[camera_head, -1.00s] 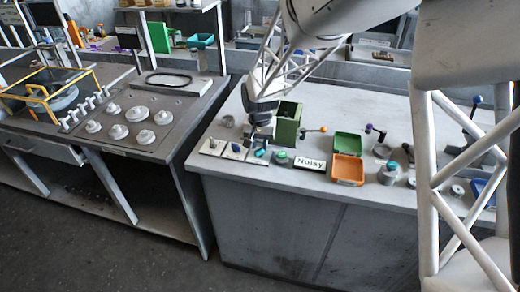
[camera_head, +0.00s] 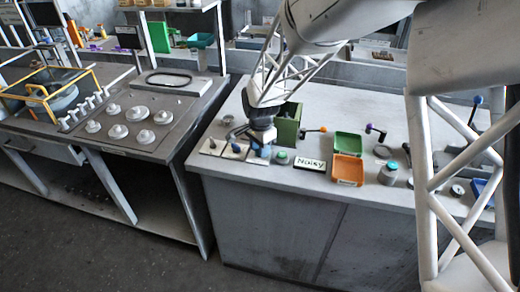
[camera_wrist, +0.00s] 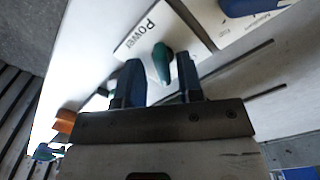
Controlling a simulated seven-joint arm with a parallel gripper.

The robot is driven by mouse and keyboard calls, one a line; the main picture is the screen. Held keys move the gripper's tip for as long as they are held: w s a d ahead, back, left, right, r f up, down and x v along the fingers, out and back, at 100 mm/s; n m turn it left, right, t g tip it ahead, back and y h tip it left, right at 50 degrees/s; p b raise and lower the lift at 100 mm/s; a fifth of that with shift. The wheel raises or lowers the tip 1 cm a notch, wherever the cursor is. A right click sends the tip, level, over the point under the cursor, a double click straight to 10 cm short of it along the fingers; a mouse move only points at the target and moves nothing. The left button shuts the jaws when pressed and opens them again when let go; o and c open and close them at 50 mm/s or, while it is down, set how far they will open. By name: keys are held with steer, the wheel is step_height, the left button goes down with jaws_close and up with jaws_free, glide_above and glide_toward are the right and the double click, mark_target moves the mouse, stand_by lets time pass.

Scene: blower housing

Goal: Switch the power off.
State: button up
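The power switch is a teal knob (camera_wrist: 162,62) on a white plate marked "Power" (camera_wrist: 138,36) in the wrist view. My gripper (camera_wrist: 158,66) is open, with one blue finger on each side of the knob. A gap shows between the knob and each finger; I cannot tell how deep the knob sits between them. In the head view my gripper (camera_head: 262,150) points down over the front left part of the grey workbench (camera_head: 345,112) and hides the knob.
Two more knob plates (camera_head: 212,146) (camera_head: 235,151) stand just left of my gripper. A green button (camera_head: 281,157) and a "Noisy" sign (camera_head: 309,164) are just right. A green housing (camera_head: 287,124) stands close behind. Orange (camera_head: 347,169) and green (camera_head: 348,145) trays lie further right.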

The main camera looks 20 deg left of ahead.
steer(key=shift+f, duration=0.45)
steer(key=shift+w, duration=0.1)
jaws_close()
